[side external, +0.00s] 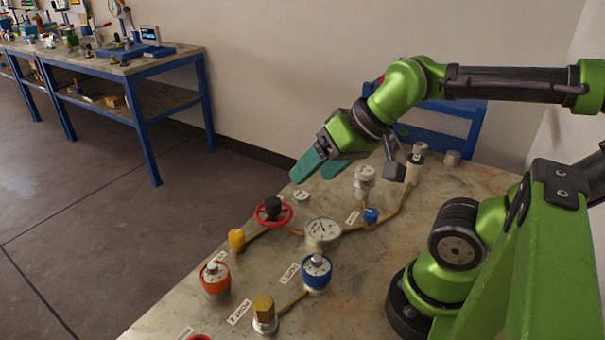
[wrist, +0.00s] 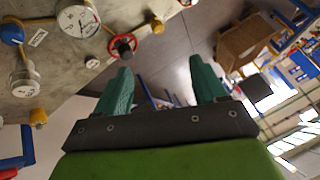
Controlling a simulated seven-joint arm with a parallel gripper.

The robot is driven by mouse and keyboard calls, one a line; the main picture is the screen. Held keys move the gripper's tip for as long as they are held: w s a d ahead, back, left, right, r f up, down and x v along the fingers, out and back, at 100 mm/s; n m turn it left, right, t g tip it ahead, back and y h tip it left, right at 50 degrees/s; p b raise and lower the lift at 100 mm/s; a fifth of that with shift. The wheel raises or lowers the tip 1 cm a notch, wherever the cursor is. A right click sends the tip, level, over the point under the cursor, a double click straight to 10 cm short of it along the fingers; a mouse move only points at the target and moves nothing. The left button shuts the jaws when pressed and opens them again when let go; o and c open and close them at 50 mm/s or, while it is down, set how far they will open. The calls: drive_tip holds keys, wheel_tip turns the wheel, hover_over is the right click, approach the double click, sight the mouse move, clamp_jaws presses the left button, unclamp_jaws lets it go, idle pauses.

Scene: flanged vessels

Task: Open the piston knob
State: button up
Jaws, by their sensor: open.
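The table holds several knobs and fittings, and I cannot tell for sure which is the piston knob. A red handwheel with a black hub (side external: 273,210) stands near the table's far edge. It also shows in the wrist view (wrist: 122,46), above the left finger. An orange-red knob (side external: 215,278) and a blue knob (side external: 316,271) stand nearer the camera, each with a light top. My gripper (side external: 312,175) has teal fingers and hangs above the table's far edge, apart from everything. In the wrist view my gripper (wrist: 160,66) is open and empty.
A round gauge (side external: 323,232) sits mid-table, with pipes, a yellow cap (side external: 236,240), a small blue valve (side external: 371,216) and a brass hex fitting (side external: 264,312) around it. A white-topped cylinder (side external: 364,182) stands behind. A cluttered blue-framed workbench (side external: 140,66) stands far left across open floor.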

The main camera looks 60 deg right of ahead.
drive_tip(key=shift+w+f+g, duration=0.15)
drive_tip(key=shift+f+g, duration=0.15)
drive_tip(key=shift+f, duration=0.1)
drive_tip(key=shift+c, duration=0.5)
drive_tip(key=n+g+h, duration=0.5)
drive_tip(key=n+g, duration=0.5)
drive_tip(key=n, duration=0.3)
approach(371, 212)
drive_tip(key=x, duration=0.9)
drive_tip(key=c, duration=1)
